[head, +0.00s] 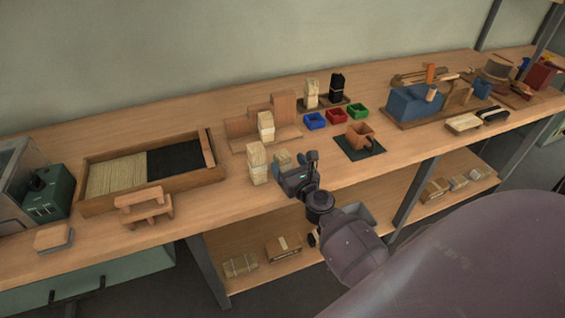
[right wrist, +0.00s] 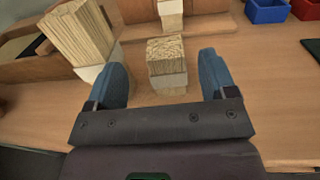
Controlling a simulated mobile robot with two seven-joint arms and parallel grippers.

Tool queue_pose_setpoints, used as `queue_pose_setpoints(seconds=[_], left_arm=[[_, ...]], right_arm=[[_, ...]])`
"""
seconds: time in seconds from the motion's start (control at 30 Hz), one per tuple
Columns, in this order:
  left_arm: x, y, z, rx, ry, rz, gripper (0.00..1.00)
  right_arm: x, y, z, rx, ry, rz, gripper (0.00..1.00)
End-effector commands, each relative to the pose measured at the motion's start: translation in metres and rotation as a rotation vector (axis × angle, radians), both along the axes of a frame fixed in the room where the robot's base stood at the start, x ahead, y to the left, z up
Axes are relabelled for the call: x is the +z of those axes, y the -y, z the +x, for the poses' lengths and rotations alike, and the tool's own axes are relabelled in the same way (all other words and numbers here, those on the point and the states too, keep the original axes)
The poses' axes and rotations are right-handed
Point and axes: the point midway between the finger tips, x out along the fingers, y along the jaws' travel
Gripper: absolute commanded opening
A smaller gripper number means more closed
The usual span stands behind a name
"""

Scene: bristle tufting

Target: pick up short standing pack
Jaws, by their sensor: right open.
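The short standing pack (right wrist: 167,66) is a squat bundle of pale bristles with a white band round its lower part. It stands upright on the bench between the two blue fingers of my right gripper (right wrist: 163,78), with a gap on each side. In the head view my right gripper (head: 297,163) is at the bench's front edge and partly hides this pack. The gripper is open and empty. A taller banded pack (head: 257,163) stands just left of it; it also shows in the right wrist view (right wrist: 80,38). My left gripper is not in view.
Behind is a wooden stepped stand (head: 243,127) with another pale pack (head: 265,126). A bristle tray (head: 152,172) lies to the left. Red (head: 336,116), blue (head: 314,121) and green (head: 357,110) bins stand behind right. Bare bench lies right of the short pack.

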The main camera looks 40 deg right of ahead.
Motion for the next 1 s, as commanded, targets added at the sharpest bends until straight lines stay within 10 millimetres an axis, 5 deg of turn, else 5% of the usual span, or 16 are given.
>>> queue_pose_setpoints(seconds=[0.33,0.7,1.0], left_arm=[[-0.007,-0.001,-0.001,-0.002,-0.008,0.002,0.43],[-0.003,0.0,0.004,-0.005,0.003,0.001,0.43],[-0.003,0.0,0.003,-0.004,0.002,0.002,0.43]], right_arm=[[-0.002,0.011,0.041,0.0,0.0,0.0,0.78],[-0.001,0.012,0.049,-0.001,0.0,0.0,0.78],[-0.002,0.012,0.048,-0.001,0.0,-0.001,0.33]])
